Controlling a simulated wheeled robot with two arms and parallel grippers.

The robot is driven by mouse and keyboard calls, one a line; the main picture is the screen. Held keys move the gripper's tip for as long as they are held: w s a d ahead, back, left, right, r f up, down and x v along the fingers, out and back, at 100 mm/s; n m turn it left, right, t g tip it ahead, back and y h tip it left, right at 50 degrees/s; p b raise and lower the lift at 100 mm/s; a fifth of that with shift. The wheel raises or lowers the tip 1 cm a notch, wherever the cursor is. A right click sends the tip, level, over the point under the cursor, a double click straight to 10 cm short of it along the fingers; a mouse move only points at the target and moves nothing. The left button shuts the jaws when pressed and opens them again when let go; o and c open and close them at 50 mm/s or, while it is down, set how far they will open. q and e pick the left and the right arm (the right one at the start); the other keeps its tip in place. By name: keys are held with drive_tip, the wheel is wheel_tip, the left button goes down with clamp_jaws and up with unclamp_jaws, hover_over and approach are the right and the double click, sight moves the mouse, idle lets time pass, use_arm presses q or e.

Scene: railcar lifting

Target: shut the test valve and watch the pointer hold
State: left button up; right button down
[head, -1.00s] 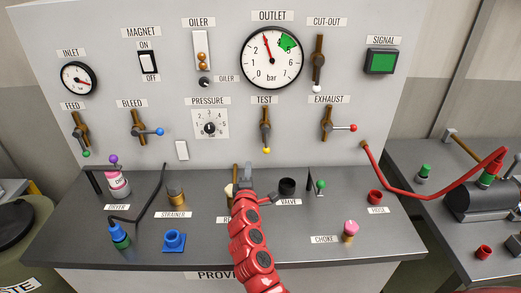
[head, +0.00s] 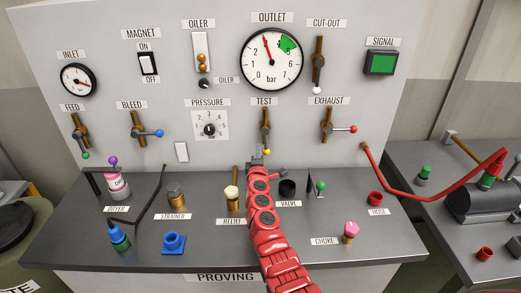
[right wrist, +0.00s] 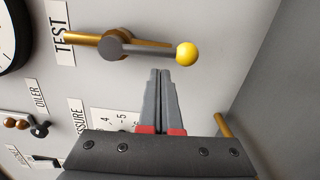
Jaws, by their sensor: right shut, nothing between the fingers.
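The test valve (head: 265,122) is on the panel under the TEST label. Its handle hangs down, in line with its brass pipe, and ends in a yellow knob (head: 267,151). My right gripper (head: 257,150) is shut and empty, close to that knob. In the right wrist view the shut fingertips (right wrist: 160,71) point toward the handle, just short of the yellow ball (right wrist: 187,54), with a small gap in the picture. The outlet gauge (head: 271,59) has its red pointer just left of the top, left of the green sector. My left gripper is not in view.
The exhaust valve (head: 328,125) with a red knob is to the right, and the pressure dial (head: 209,129) to the left. Below, the bench holds the relief part (head: 232,197), a black valve cup (head: 288,188) and a strainer (head: 175,195).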

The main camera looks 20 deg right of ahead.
drive_tip(key=shift+d, duration=0.35)
drive_tip(key=shift+s, duration=0.1)
drive_tip(key=shift+d+f+n, duration=0.1)
drive_tip(key=shift+d+n, duration=0.1)
drive_tip(key=shift+n, duration=0.2)
